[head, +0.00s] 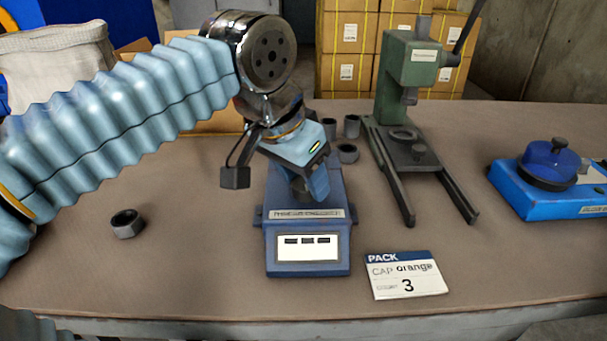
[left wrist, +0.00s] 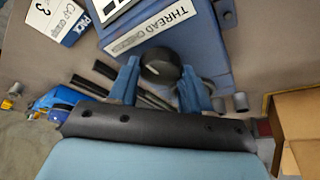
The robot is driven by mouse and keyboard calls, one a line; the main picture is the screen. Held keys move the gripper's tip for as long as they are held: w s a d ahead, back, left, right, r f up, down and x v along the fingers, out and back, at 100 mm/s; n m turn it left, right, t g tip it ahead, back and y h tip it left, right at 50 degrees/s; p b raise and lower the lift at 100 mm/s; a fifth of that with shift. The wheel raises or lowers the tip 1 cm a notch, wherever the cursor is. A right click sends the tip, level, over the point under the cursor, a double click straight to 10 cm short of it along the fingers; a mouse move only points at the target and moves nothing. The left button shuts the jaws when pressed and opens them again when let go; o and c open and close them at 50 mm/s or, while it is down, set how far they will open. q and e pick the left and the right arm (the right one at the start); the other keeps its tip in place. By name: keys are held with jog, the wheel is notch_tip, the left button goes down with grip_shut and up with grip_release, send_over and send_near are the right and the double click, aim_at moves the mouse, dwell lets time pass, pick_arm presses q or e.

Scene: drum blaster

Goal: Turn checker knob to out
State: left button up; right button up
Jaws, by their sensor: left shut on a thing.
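The blue thread checker (head: 308,250) stands on the table in the middle of the head view, with a label and a white panel with three dark windows on its front. In the left wrist view the checker (left wrist: 200,25) carries a round black knob (left wrist: 160,68) with a pale mark. My left gripper (head: 308,188) reaches down over the checker's top. Its two blue fingers stand on either side of the knob and are shut on it. In the head view the gripper mostly hides the knob. My right gripper is in neither view.
A green press (head: 410,90) stands behind to the right, and a blue device with a round lid (head: 548,165) farther right. A card (head: 407,275) lies at the checker's front right. A dark nut (head: 127,223) lies left; several grey rings (head: 347,153) lie behind.

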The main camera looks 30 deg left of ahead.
pick_arm(q)
jog(key=o, duration=1)
jog(key=p+v, duration=0.2)
jog(key=v, duration=1.1)
jog(key=shift+s+r+p, duration=0.1)
jog(key=shift+r+p, duration=0.3)
jog(key=shift+s, duration=0.1)
